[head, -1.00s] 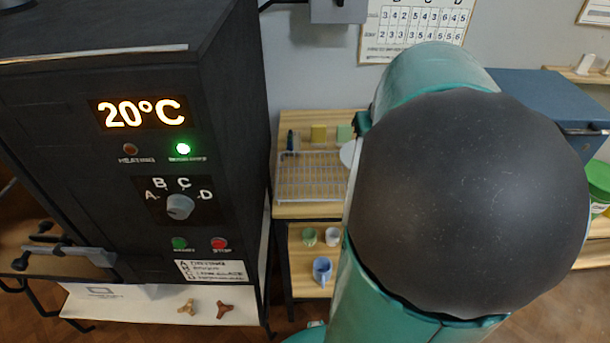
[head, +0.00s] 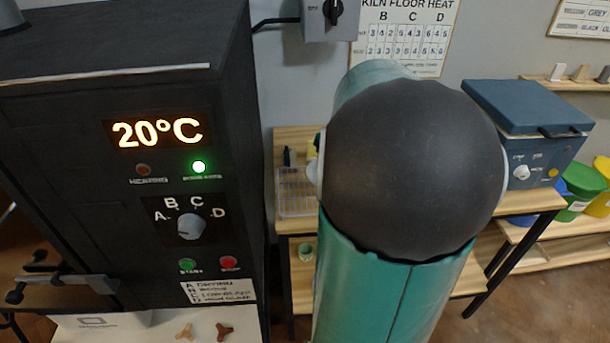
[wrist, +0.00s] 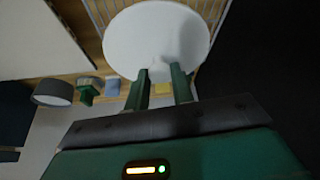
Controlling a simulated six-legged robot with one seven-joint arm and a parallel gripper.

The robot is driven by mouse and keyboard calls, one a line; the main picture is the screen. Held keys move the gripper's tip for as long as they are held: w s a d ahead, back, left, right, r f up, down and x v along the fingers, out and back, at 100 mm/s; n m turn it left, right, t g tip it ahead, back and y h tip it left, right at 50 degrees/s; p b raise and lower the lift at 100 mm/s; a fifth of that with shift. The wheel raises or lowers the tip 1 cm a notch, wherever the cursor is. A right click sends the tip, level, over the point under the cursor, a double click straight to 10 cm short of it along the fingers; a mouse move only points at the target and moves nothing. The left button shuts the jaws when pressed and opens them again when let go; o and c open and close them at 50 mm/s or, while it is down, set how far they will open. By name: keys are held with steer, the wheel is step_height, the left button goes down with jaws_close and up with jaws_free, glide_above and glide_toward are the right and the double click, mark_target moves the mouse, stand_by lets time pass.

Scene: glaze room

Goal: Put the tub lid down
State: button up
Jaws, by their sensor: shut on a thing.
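The tub lid (wrist: 157,38) is a white round disc in the upper middle of the wrist view. In the head view the wire rack (head: 296,196) shows on a wooden table left of my arm. My arm's dark round joint hides my gripper there, and I cannot make out the lid for certain.
A black kiln (head: 110,200) fills the left of the head view, close to the rack table (head: 296,138). A blue-grey box (head: 530,110) and green (head: 578,190) and yellow (head: 602,175) tubs stand at right.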

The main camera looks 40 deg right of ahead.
mark_target(315, 163)
steer(key=w+f, duration=0.6)
steer(key=shift+w+d+f, duration=0.1)
steer(key=shift+w+f, duration=0.05)
steer(key=shift+w, duration=0.2)
steer(key=shift+w+f, duration=0.2)
steer(key=shift+f, duration=0.75)
steer(key=shift+w+f, duration=0.15)
steer(key=shift+f, duration=0.8)
steer(key=shift+f, duration=0.15)
steer(key=o, duration=1)
steer(key=shift+r, duration=0.25)
steer(key=v, duration=1.2)
